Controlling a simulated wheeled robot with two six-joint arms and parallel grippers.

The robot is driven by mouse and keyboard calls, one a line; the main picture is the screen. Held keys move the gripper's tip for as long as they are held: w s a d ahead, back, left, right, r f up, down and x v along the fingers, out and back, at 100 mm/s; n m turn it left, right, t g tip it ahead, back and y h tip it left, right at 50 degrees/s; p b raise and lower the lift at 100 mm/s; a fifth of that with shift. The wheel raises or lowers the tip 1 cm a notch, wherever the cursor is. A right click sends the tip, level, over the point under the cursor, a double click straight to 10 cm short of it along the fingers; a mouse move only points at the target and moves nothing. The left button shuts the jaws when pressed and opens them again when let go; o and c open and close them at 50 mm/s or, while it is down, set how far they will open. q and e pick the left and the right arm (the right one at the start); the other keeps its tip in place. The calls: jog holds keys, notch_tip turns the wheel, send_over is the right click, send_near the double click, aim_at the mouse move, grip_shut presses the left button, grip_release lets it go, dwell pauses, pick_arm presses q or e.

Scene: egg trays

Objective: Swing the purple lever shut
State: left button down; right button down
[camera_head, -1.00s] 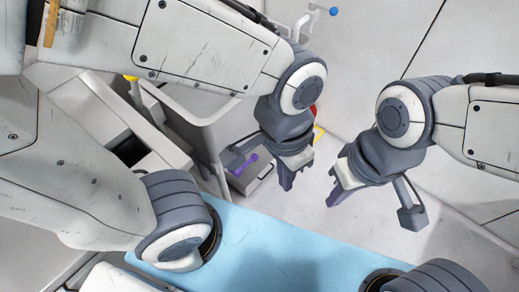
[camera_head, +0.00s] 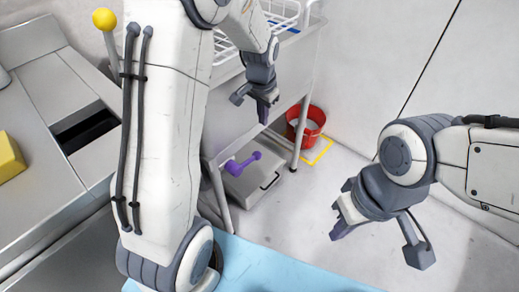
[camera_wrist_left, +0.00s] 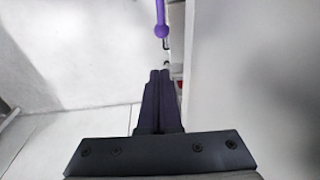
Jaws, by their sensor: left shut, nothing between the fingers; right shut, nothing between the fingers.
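The purple lever (camera_head: 242,163) shows in the head view as a short bar with a rounded knob, low beside the grey box (camera_head: 250,190) under the bench frame. In the left wrist view the purple lever (camera_wrist_left: 160,22) hangs in from the top edge, its ball end beyond my fingertips. My left gripper (camera_head: 266,112) is shut and empty, pointing down, above the lever in the head picture and apart from it in the wrist view. My right gripper (camera_head: 339,222) is shut and empty over the floor to the right.
A red bucket (camera_head: 312,116) stands on the floor by a yellow floor marking (camera_head: 320,152). A white wire rack (camera_head: 285,14) is on the bench above. A yellow-knobbed lever (camera_head: 104,19) stands at upper left. The floor before the box is fairly clear.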

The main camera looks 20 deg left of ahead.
pick_arm(q)
jog(key=b, duration=0.3)
send_over(259, 152)
jog(key=d, duration=0.1)
notch_tip(259, 152, down, 10)
jog(key=f, duration=0.2)
jog(key=shift+a+f, duration=0.3)
jog(key=shift+f, duration=0.1)
jog(key=shift+a+f, duration=0.1)
jog(key=shift+f, duration=0.25)
